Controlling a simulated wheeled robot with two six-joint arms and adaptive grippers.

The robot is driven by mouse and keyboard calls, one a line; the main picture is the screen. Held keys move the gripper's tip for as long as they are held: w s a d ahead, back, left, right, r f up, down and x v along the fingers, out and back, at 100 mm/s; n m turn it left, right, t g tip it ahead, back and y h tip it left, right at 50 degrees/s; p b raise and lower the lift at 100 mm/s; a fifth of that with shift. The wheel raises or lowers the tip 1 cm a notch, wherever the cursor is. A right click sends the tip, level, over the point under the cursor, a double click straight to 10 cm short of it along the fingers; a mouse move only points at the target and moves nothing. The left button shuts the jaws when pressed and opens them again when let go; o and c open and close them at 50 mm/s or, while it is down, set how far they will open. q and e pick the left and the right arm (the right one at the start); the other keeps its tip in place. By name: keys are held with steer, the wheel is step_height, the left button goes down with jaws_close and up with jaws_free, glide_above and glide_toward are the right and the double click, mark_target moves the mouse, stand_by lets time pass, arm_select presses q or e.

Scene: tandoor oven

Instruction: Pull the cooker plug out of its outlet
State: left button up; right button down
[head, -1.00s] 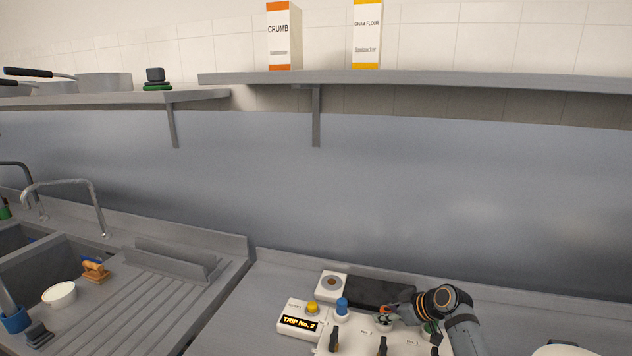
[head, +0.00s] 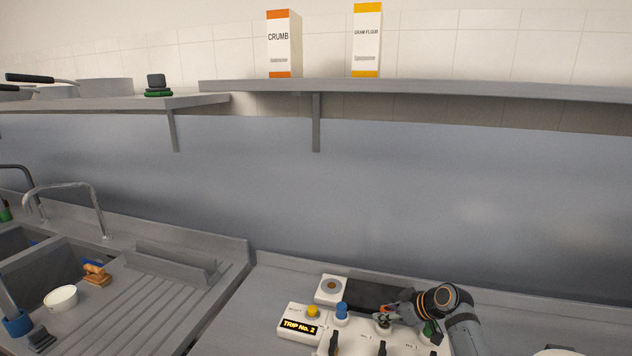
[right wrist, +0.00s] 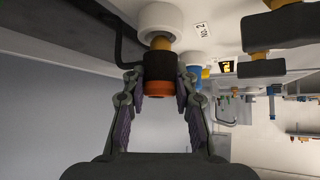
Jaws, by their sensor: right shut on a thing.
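The plug (right wrist: 160,77), with a black body and an orange-red end, sits between the fingers of my right gripper (right wrist: 158,90) in the right wrist view. My right gripper is shut on it. A brass-coloured section (right wrist: 160,45) shows between the black body and a round white outlet (right wrist: 160,17); I cannot tell how deep the plug sits. In the head view my right gripper (head: 386,309) is just above the white panel (head: 345,345), over the outlet. The plug is mostly hidden there. My left gripper is not in view.
The panel carries a yellow button (head: 312,311), a blue plug (head: 342,310), black switches and a lit "TRIP No. 2" display (head: 299,326). A dark cable (right wrist: 125,45) runs beside my gripper. A sink (head: 50,275) lies left, and a shelf (head: 420,88) hangs above.

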mark_target(386, 309)
steer(key=shift+r+p, duration=2.5)
steer(key=shift+r, duration=0.55)
